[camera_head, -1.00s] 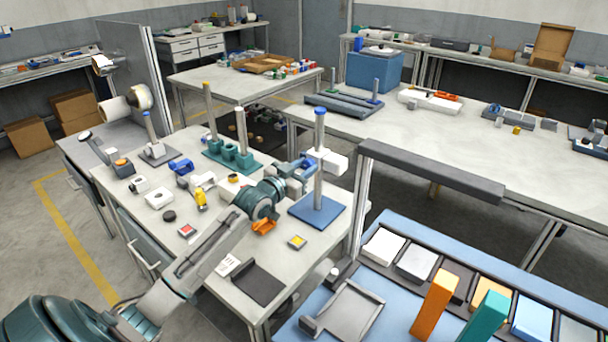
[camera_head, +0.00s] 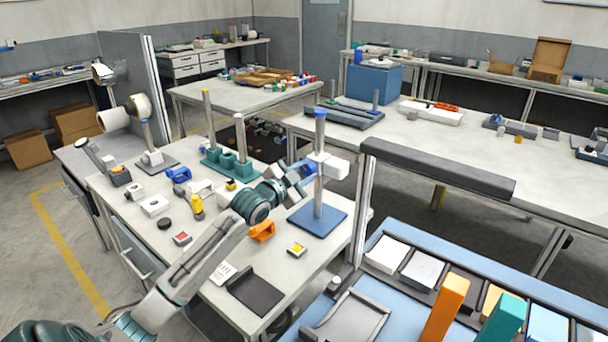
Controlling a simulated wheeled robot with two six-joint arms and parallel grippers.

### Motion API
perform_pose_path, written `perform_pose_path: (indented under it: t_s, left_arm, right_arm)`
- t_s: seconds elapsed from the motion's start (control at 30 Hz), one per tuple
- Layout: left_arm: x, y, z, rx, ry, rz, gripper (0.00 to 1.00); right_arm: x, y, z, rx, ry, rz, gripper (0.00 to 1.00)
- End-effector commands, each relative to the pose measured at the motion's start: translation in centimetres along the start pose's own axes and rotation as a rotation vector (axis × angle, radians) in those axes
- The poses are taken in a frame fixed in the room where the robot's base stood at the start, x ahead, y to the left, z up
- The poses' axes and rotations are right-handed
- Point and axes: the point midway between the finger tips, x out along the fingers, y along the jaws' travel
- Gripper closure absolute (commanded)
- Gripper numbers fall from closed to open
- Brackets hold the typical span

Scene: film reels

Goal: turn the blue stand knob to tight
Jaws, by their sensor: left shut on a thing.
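The blue stand has a flat blue base (camera_head: 318,219) and an upright grey post with a blue top (camera_head: 320,114). It stands near the right edge of the cluttered worktable. A white clamp block (camera_head: 334,167) sits on the post. My left gripper (camera_head: 305,174) comes in from the left at the height of this block, beside the post. It is shut on the stand's knob, which is mostly hidden by the fingers; its setting cannot be read. My right gripper is not in view.
The worktable (camera_head: 215,285) also holds a green stand (camera_head: 228,165), a yellow bottle (camera_head: 197,207), an orange part (camera_head: 262,232) and a black tray (camera_head: 256,290). A dark rail (camera_head: 435,168) on posts stands right of the blue stand.

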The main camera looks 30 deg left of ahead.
Motion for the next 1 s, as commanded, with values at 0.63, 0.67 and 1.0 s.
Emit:
perform_pose_path:
  t_s: [0.63, 0.67, 1.0]
  left_arm:
    - [0.0, 0.0, 0.0, 0.01, -0.001, 0.001, 0.48]
    - [0.0, 0.0, 0.0, 0.01, -0.001, 0.001, 0.48]
    - [-1.1, 0.0, 0.2, 0.014, -0.003, 0.001, 0.48]
  right_arm:
    - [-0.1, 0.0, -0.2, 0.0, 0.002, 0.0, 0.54]
    - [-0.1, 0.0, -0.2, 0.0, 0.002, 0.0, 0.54]
    - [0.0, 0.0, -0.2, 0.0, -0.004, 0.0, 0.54]
